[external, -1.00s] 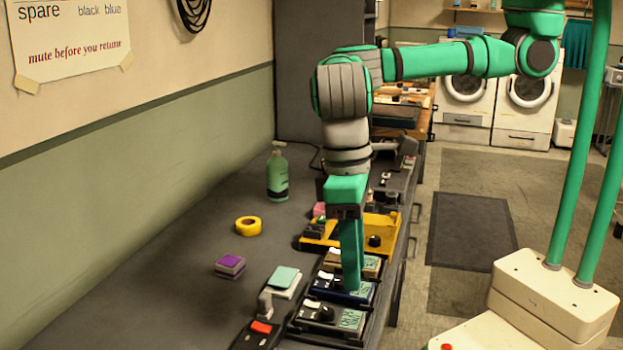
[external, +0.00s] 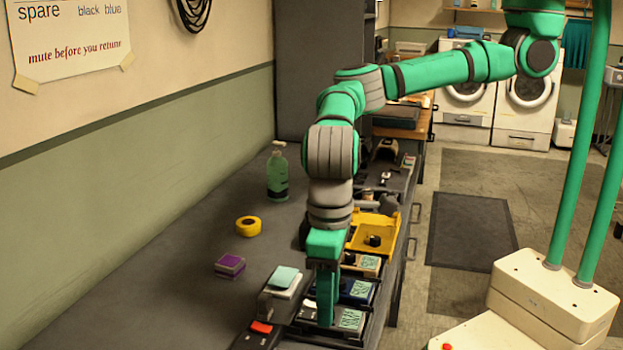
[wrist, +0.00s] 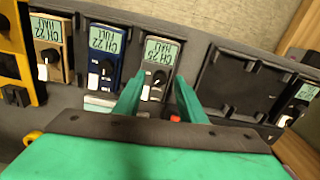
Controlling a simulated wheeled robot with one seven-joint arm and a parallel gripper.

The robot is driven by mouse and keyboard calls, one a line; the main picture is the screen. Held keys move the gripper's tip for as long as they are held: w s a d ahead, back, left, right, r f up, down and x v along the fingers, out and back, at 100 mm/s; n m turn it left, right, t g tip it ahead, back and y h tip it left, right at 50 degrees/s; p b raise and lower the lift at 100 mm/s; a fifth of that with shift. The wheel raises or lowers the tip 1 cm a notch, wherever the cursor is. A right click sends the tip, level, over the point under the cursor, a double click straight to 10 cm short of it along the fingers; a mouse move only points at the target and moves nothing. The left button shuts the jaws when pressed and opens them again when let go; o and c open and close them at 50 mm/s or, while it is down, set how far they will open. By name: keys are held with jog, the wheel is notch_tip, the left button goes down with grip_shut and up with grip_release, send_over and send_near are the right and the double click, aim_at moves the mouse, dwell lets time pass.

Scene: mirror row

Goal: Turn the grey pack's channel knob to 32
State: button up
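The grey pack (wrist: 163,58) sits in the tray in the middle of the wrist view, its small screen upside down; the screen seems to read CH 25. Its dark channel knob (wrist: 158,79) is below the screen, beside a white switch (wrist: 146,92). My gripper (wrist: 158,88) is open, with one green finger on each side of the knob area; I cannot tell whether either touches. In the external view my gripper (external: 325,322) points down over the grey pack (external: 350,320) and hides its knob.
A blue pack (wrist: 103,55) and a tan pack (wrist: 52,48) stand to the left in the wrist view. An empty dark slot (wrist: 240,82) is to the right. A yellow holder (external: 375,232), green bottle (external: 277,175) and yellow tape roll (external: 248,226) are on the bench.

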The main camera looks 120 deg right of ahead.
jog(key=shift+f, duration=0.25)
grip_shut()
